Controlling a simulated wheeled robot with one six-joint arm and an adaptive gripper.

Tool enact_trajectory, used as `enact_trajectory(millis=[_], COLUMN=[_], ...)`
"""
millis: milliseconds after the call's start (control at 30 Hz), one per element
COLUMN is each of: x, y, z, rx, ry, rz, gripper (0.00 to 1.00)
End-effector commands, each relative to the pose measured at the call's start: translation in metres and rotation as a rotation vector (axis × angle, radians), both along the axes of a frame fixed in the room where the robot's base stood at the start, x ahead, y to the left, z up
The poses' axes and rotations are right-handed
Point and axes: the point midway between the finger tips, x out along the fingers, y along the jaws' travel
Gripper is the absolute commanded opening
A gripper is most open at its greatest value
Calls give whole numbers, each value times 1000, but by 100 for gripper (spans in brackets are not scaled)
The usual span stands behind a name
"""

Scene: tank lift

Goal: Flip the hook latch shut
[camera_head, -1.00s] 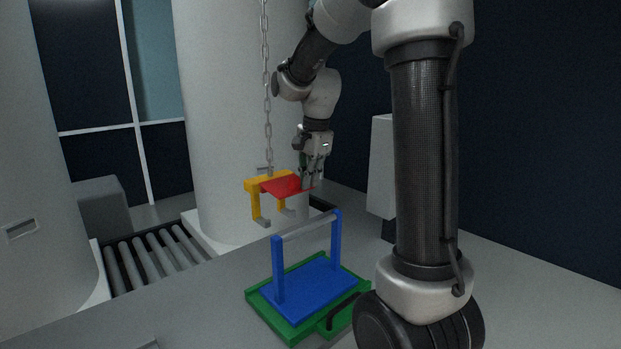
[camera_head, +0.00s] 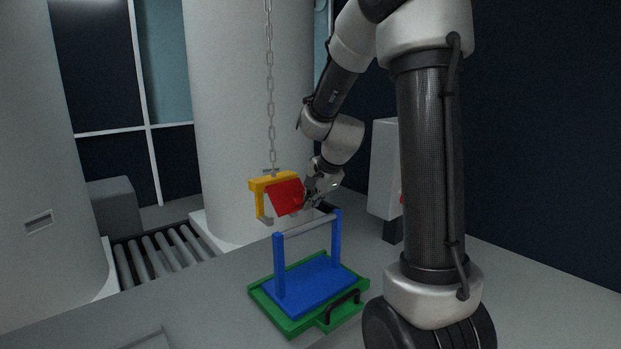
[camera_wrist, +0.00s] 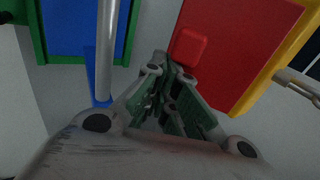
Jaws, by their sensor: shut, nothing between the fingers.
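The yellow hook (camera_head: 262,183) hangs from a chain and has a red latch plate (camera_head: 285,197) hinged on it. The plate slopes down from the yellow top bar, across the hook's right side. In the wrist view the red plate (camera_wrist: 228,45) has a raised red tab (camera_wrist: 188,47) near its edge, with the yellow hook (camera_wrist: 265,85) beside it. My gripper (camera_head: 308,203) is at the plate's right lower edge. In the wrist view my gripper (camera_wrist: 165,68) is shut and empty, its tips close to the tab; whether they touch is unclear. The plate hides the hook's right arm.
Below the hook stands a blue frame (camera_head: 279,265) with a grey crossbar (camera_head: 310,224), on a green base (camera_head: 290,325) with a black handle. A chain (camera_head: 270,90) rises above the hook. A roller conveyor (camera_head: 160,255) lies left; a large white column (camera_head: 245,130) stands behind.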

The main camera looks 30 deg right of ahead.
Motion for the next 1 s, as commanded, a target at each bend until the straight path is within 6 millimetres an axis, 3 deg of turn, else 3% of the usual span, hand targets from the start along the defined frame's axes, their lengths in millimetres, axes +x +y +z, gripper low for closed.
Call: enact_trajectory(millis=[500, 1000], x=[23, 43], y=[5, 9], z=[-43, -59], rx=[0, 0], ry=[3, 0], rz=[0, 0], gripper=[0, 0])
